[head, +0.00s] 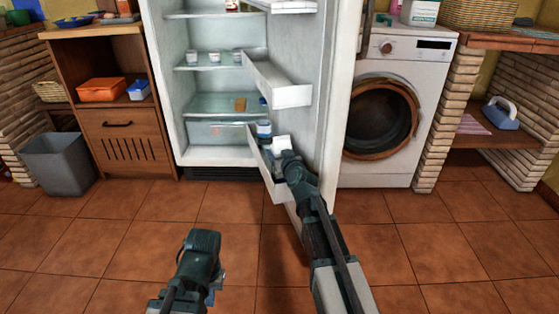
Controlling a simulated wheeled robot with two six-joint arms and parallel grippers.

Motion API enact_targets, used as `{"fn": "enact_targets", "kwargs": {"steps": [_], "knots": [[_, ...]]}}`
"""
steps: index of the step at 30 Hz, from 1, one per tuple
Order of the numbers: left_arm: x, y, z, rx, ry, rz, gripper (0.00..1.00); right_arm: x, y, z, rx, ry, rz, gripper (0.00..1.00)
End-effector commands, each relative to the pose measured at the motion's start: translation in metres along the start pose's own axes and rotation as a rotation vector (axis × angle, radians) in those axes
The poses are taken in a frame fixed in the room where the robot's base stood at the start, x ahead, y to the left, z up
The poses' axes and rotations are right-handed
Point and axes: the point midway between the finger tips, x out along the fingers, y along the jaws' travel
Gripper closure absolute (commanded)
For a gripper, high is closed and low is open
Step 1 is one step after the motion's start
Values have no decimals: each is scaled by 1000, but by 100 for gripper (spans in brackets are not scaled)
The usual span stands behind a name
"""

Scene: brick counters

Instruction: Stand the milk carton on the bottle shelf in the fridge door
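The fridge (170,80) stands open, with its door (340,75) swung out to the right. The lowest door shelf (256,155) is the bottle shelf in front of my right gripper (284,156). A small white block (282,143), which looks like the milk carton, shows just beyond that gripper, at the shelf. The gripper and arm hide its lower part, so I cannot tell whether it stands on the shelf or is held. My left gripper (204,262) hangs low over the floor, away from the fridge; its fingers are too hidden to judge.
A white jar with a blue band (264,129) is beside the carton. A higher door shelf (278,84) juts out above. The washing machine (398,105) stands right of the door, a grey bin (58,163) far left. The tiled floor is clear.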

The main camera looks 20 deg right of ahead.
Motion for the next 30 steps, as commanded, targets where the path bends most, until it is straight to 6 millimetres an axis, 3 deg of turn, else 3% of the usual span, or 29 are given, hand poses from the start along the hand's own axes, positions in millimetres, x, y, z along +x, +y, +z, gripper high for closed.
{"fn": "enact_targets", "kwargs": {"steps": [12, 13, 17, 27, 30], "knots": [[6, 1, 0, 0, 0, 0, 100, 1, 3, 6, 0, 1, 2, 100], [6, 1, 0, 0, 0, 0, 100, 1, 3, 6, -1, 0, 1, 26], [5, 0, 0, 0, 0, 0, 100, 1, 3, 5, -1, 0, 1, 3], [0, 0, 0, 0, 0, 0, 100, -1, 3, 0, 0, 0, 1, 0], [-2, 0, 0, 0, 0, 0, 100, -18, 3, 2, 1, 0, 2, 0]]}}
